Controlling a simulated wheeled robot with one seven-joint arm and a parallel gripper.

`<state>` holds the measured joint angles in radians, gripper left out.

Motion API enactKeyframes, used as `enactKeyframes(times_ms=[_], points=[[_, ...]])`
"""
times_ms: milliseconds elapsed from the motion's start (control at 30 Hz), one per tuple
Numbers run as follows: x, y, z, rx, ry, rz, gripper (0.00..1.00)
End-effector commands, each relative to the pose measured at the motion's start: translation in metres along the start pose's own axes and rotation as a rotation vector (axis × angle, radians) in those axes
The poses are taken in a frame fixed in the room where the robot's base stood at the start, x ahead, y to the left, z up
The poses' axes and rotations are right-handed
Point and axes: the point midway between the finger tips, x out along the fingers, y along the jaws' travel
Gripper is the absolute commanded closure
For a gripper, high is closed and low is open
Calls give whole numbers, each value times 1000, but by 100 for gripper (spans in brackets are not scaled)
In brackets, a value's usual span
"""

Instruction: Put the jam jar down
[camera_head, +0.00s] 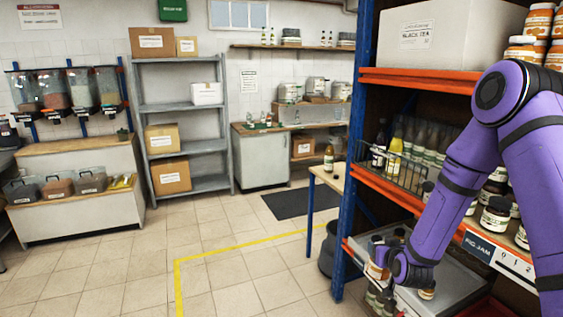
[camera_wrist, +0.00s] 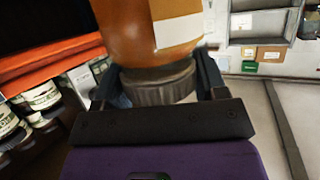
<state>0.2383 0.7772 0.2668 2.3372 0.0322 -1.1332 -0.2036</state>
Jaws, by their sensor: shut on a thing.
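My gripper (camera_wrist: 158,88) is shut on the dark ribbed lid of a jam jar (camera_wrist: 125,35) with amber contents and a white label. The jar fills the top middle of the wrist view. In the head view my gripper (camera_head: 384,262) is low at the left end of the shelf rack, and the held jar (camera_head: 375,271) shows only in part beside it. The jar's base is out of the wrist view, so I cannot tell whether it touches anything.
A grey surface (camera_head: 452,278) lies under my arm. Dark jars (camera_head: 495,215) stand on the orange-edged shelf behind a label strip reading FIG JAM (camera_head: 478,246). Bottles stand in a wire basket (camera_head: 408,174). A blue upright (camera_head: 348,200) is close by. The tiled floor (camera_head: 240,270) leftward is clear.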

Motion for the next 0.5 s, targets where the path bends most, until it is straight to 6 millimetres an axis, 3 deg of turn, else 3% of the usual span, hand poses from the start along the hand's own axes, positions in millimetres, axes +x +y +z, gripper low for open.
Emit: enactKeyframes(times_ms=[300,500], points=[[-15,0,59,1,-5,-1,88],[-23,0,80,1,-2,0,88]])
